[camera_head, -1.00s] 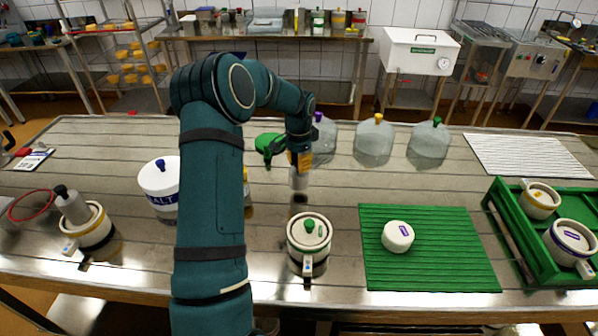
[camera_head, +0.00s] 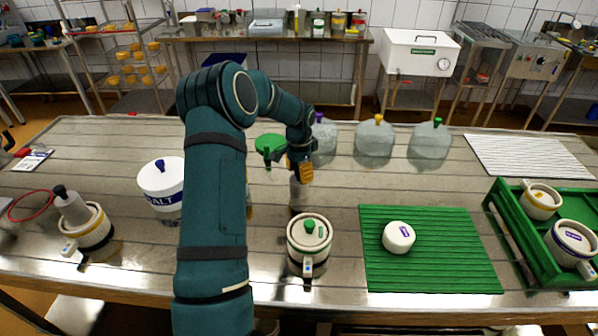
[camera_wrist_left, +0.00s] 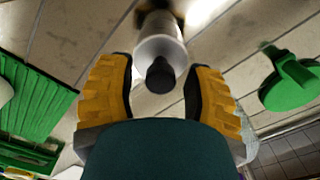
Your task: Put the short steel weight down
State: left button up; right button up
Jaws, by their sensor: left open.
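The short steel weight (camera_head: 300,195) stands upright on the steel table behind the green-knobbed mould (camera_head: 309,238). It is a grey cylinder with a black knob, its top partly hidden by my gripper in the head view. My left gripper (camera_head: 299,168) is just above it, with orange-yellow finger pads. In the left wrist view the pads of the gripper (camera_wrist_left: 156,80) are apart, with a gap on each side of the black knob, and the weight's body (camera_wrist_left: 160,28) shows beyond them. My right gripper is not in view.
A taller weight (camera_head: 72,207) stands on a mould (camera_head: 88,232) at left, near a salt tub (camera_head: 160,185). Clear domed jars (camera_head: 374,143) and a green item (camera_head: 270,146) are behind.

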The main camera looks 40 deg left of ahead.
pick_arm(q)
notch_tip(320, 180, up, 12)
jog(key=p, duration=0.1)
jog(key=shift+r, duration=0.15)
dwell(0.8)
